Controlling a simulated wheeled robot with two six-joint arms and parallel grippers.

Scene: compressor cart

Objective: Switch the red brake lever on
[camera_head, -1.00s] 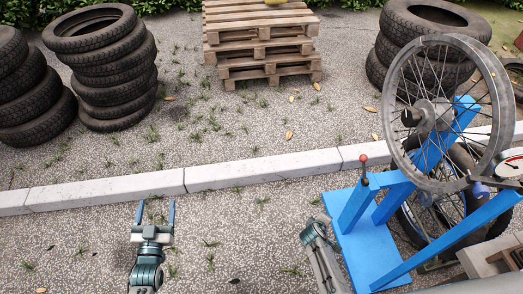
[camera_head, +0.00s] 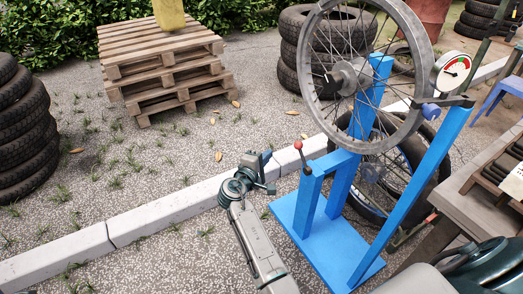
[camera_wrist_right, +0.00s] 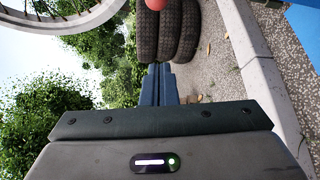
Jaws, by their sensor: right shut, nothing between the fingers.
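The brake lever (camera_head: 302,158) is a short dark rod with a red ball knob, standing on the front post of the blue stand (camera_head: 330,255). It leans slightly to the left. Its red knob also shows at the top edge of the right wrist view (camera_wrist_right: 155,4), just beyond the fingertips. My right gripper (camera_head: 266,157) is to the left of the lever, at about the knob's height in the picture, and apart from it. Its fingers (camera_wrist_right: 159,68) are shut together with nothing between them. My left gripper is out of view.
A large spoked wheel (camera_head: 312,72) is mounted on the stand, with a dial gauge (camera_head: 453,70) to its right. A wooden bench (camera_head: 450,200) stands at the right. Pallets (camera_head: 165,50) and tyre stacks stand behind the kerb (camera_head: 175,210).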

